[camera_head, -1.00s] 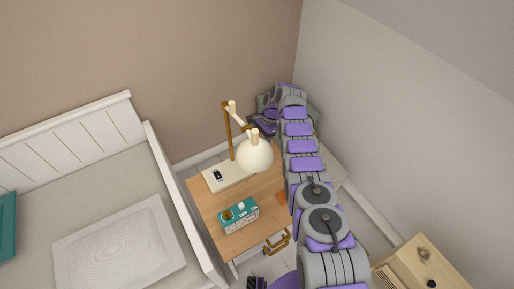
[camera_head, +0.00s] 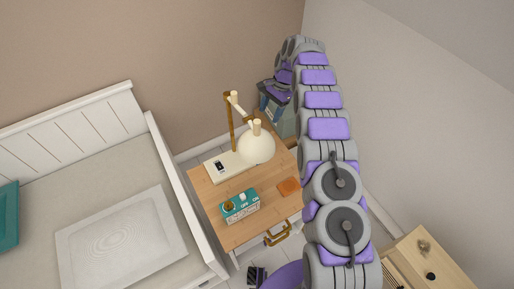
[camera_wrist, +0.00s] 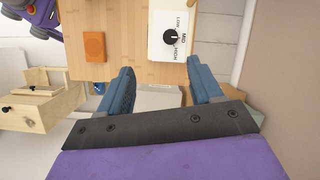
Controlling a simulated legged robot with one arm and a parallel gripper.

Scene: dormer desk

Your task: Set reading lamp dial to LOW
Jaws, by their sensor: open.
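The reading lamp (camera_head: 256,147) stands on the wooden desk, with a cream round shade on a tan, jointed stem. Its cream base (camera_head: 237,162) lies flat at the back left of the desk. The black dial (camera_wrist: 171,37) sits on that base in the wrist view, beside printed LOW, MID and HIGH marks. I cannot tell surely which mark it points to. My gripper (camera_wrist: 163,80) is open and empty, its two blue-grey fingers apart and clear of the dial. In the head view my gripper (camera_head: 273,104) hangs near the desk's back right, right of the lamp.
A teal box (camera_head: 240,206) stands at the desk's front left. A flat orange item (camera_head: 289,187) lies on the right. A bed (camera_head: 120,230) borders the desk on the left. A light wooden cabinet (camera_head: 426,262) stands at lower right.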

